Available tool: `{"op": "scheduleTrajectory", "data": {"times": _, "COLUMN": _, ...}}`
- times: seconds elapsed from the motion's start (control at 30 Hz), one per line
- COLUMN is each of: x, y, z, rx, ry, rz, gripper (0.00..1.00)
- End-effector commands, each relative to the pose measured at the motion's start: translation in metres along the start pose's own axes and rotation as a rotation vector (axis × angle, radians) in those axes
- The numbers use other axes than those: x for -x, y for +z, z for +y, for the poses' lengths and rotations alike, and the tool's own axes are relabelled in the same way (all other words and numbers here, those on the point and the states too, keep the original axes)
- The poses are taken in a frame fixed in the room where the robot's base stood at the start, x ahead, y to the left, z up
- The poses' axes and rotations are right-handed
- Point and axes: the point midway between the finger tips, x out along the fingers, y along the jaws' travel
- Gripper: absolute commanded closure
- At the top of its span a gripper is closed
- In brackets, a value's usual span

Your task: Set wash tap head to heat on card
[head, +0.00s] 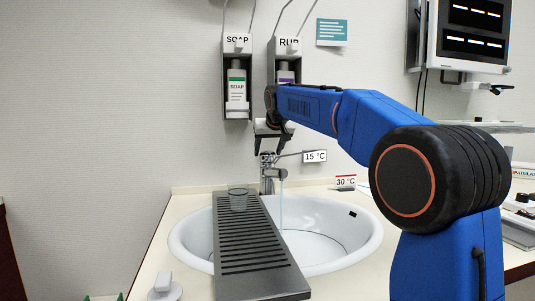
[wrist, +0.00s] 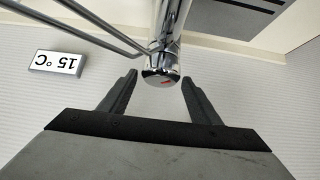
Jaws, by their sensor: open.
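The chrome wash tap (head: 268,178) stands at the back of the basin, with a thin stream of water running from it. Its head, with a small red mark, shows end-on in the wrist view (wrist: 160,76). A tag reading 15 °C (head: 315,156) is beside the tap and also shows upside down in the wrist view (wrist: 57,63). A card reading 30 °C (head: 346,182), with a red top edge, stands on the counter to the right. My gripper (head: 269,150) is open at the tap head. In the wrist view its fingers (wrist: 158,88) are either side of the head; contact is unclear.
The white basin (head: 352,246) has a dark slatted rack (head: 248,250) across it, with a clear glass (head: 238,198) on top. SOAP (head: 236,88) and RUB (head: 286,74) dispensers hang on the wall above. A teal notice (head: 332,32) has unreadable text.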

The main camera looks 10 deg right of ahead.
Motion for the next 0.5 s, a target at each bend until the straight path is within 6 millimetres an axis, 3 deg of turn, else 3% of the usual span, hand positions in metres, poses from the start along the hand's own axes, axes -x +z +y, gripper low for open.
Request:
{"op": "scheduleTrajectory", "data": {"times": 0.2, "x": -0.017, "y": 0.0, "z": 0.0, "rx": 0.0, "ry": 0.0, "rz": 0.0, "gripper": 0.43}}
{"op": "scheduleTrajectory", "data": {"times": 0.5, "x": -0.019, "y": 0.0, "z": 0.0, "rx": 0.0, "ry": 0.0, "rz": 0.001, "gripper": 0.43}}
